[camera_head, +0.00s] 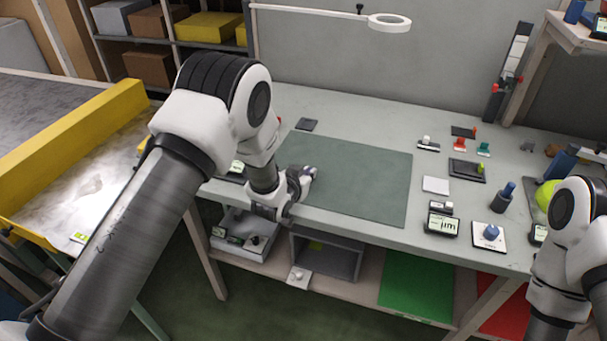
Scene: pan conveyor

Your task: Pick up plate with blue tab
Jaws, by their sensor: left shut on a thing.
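My left gripper (296,190) is at the front left part of the green mat, near the table's front edge. It is shut on a small grey-blue thing (307,173), mostly hidden by the gripper, so I cannot tell what it is. A white plate with a blue tab (490,238) lies at the right front of the table, far from my left gripper. A dark holder with a blue top (502,198) stands behind it. My right arm shows at the right edge, but its gripper is out of view.
The green mat (370,185) is otherwise bare. Small gauges (442,224), a white block (436,185) and a dark tray (467,170) stand to its right. A ring lamp (389,22) hangs above the back. A yellow-railed conveyor (70,150) is at the left.

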